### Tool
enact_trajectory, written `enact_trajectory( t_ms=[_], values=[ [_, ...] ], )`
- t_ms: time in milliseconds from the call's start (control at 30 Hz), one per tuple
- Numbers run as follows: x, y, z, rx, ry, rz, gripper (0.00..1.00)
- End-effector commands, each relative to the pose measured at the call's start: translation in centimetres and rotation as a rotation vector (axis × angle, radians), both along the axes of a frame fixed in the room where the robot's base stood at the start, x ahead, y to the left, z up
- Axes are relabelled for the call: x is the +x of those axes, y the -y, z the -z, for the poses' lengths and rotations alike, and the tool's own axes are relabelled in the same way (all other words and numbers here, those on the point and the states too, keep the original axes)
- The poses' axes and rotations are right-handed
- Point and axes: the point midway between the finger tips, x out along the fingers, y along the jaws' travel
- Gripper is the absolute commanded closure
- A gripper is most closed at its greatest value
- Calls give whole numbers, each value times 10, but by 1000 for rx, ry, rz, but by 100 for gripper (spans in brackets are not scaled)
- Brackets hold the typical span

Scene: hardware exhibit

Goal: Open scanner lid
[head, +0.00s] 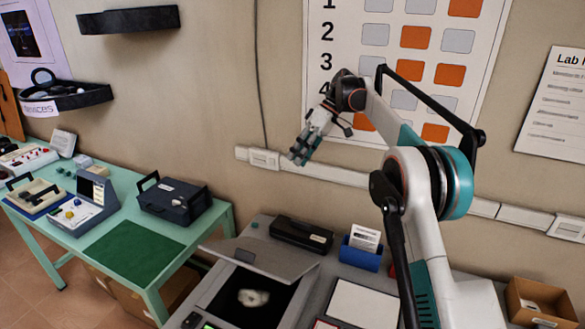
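The scanner (214,287) sits on the grey table at the bottom of the head view, its lower part cut off by the frame edge. Its grey lid (262,256) stands raised at a tilt toward the back. Below the lid a dark bed shows, with a pale rounded patch (253,298) on it; I cannot tell whether this is an object or a reflection. My gripper (299,156) hangs in the air well above and behind the lid, near the wall, touching nothing that I can see. Its fingers are too small to tell whether they are open or shut.
A black box (302,235) and a blue card holder (362,250) stand behind and right of the scanner. A green table (60,225) at left carries a dark case (173,200) and devices. A cardboard box (540,297) is at right. A cable conduit (330,171) runs along the wall.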

Motion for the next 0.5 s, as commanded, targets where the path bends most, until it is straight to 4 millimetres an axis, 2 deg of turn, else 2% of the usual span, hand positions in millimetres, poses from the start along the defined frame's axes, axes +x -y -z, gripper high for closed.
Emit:
enact_trajectory(
  t_ms=[133, 500],
  values=[
    [2, 4, -8, 1, 0, -1, 72],
    [2, 5, -10, 0, 0, 0, 72]
  ],
)
